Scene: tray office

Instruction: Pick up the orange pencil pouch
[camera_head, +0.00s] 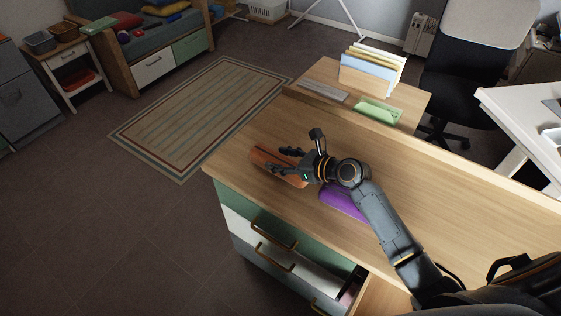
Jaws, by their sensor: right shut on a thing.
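The orange pencil pouch (264,158) is at the left end of the wooden desk top, lying along the jaws of my right gripper (284,161). The gripper reaches in from the right and is shut on the pouch, with its fingers covering part of it. From this view I cannot tell whether the pouch touches the desk or is slightly above it. My left gripper is not in view.
A purple pouch (342,201) lies under my right arm on the desk (460,190). A drawer (380,298) stands open in front.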

